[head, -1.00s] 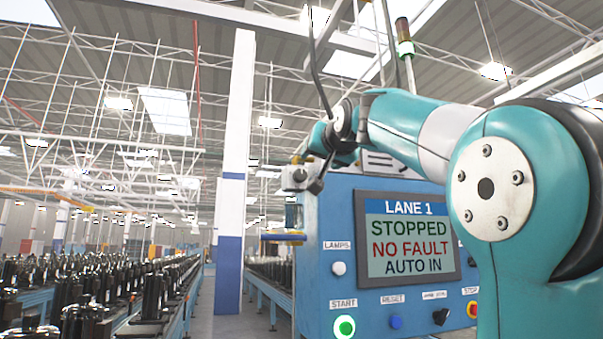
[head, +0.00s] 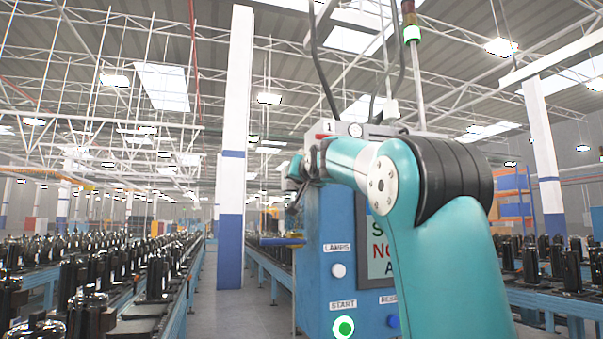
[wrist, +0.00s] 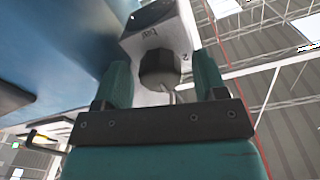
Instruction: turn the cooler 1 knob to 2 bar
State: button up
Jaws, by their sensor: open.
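In the wrist view a dark faceted knob (wrist: 159,70) sits under a pale grey housing (wrist: 180,30). Small print and what looks like a 2 show on the housing beside the knob, but I cannot read the setting. My gripper (wrist: 161,62) is open, with one teal finger on each side of the knob. Gaps show between the fingers and the knob, though I cannot tell how deep the knob lies between them. In the head view my gripper is small and dark at the cabinet's left side, and the knob cannot be made out there.
The blue control cabinet (head: 312,215) stands right beside my gripper, its screen (head: 380,255) partly hidden by my arm. A blue and yellow part (head: 282,241) juts from its left side. Conveyors with black compressors (head: 160,270) run on both sides. The aisle (head: 235,310) at left is clear.

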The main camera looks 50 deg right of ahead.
jog(key=c, duration=0.9)
jog(key=shift+n, duration=0.3)
jog(key=n+b, duration=0.3)
jog(key=n, duration=0.2)
jog(key=shift+f, duration=0.15)
jog(key=n+b, duration=0.2)
jog(key=n, duration=0.4)
jog(key=shift+n, duration=0.3)
